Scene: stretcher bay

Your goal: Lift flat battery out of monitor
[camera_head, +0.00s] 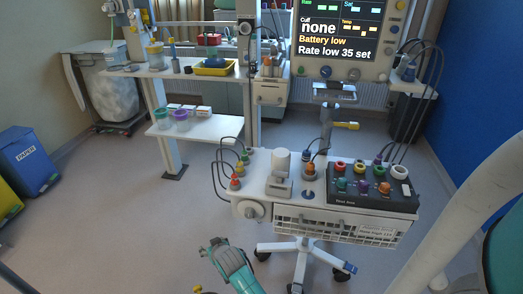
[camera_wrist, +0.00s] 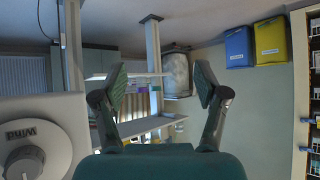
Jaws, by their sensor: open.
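The monitor (camera_head: 338,35) stands at the top right of the head view, its screen lit with "Battery low" and "Rate low 35 set". I cannot make out a battery in either view. My gripper (camera_wrist: 160,84) is open and empty in the wrist view, its two green-padded fingers spread apart. My teal and grey arm (camera_head: 236,270) shows at the bottom of the head view, low and in front of the white trolley, well below the monitor. The wrist view does not show the monitor.
The white wheeled trolley (camera_head: 268,187) carries cables and a dark block with coloured sockets (camera_head: 345,193). A side table (camera_head: 165,72) holds a yellow tray (camera_head: 214,67). Blue bin (camera_head: 25,160) stands left. Floor at left centre is clear.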

